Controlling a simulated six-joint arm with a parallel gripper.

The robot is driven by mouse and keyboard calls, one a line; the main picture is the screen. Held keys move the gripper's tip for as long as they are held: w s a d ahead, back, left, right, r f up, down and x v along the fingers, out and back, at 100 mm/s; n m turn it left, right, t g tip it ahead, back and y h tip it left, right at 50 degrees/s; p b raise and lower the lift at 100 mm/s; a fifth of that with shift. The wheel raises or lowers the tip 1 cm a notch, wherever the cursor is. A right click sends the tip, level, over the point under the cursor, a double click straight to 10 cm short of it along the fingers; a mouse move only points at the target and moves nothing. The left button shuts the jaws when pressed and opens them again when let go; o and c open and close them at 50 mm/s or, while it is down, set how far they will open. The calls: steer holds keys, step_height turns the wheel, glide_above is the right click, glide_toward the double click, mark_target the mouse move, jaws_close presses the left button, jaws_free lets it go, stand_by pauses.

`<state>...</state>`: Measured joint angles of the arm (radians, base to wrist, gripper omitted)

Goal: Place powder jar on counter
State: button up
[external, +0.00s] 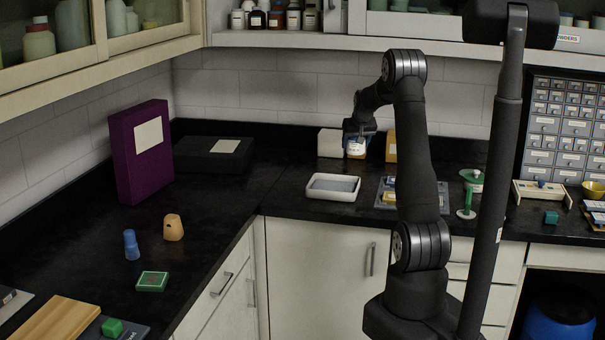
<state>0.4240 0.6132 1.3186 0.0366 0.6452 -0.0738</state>
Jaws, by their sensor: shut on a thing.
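A small jar with a white label and some blue and orange, which looks like the powder jar (356,150), is at the end of my arm near the back of the black counter (290,208). My gripper (358,133) is above it and shut on it. The jar looks upright. Its base shows close to the counter's back area, but I cannot tell whether it touches the surface. The fingertips are small and dark, partly lost against the arm.
A white tray (333,187) lies in front of the jar. A white box (330,143) and an orange box (391,146) stand beside it. A purple box (140,152) and a dark flat box (214,155) are left.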

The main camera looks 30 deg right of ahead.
steer(key=s+d+m+g+h, duration=0.15)
steer(key=s+d+m, duration=0.25)
steer(key=s+d, duration=1.25)
steer(key=s+d+f+m+g+h, duration=0.1)
steer(key=s+d+m, duration=0.25)
steer(key=s, duration=0.75)
steer(key=s+d+f+m+g+h, duration=0.15)
steer(key=s+d, duration=0.35)
steer(key=s, duration=0.5)
steer(key=shift+t, duration=0.3)
step_height(320, 180, down, 9)
steer(key=shift+s+a+r, duration=0.15)
steer(key=o, duration=1.1)
steer(key=shift+s+a+r, duration=0.1)
steer(key=shift+a+r, duration=0.1)
steer(key=shift+r, duration=0.2)
steer(key=v, duration=1.1)
steer(key=shift+r, duration=0.15)
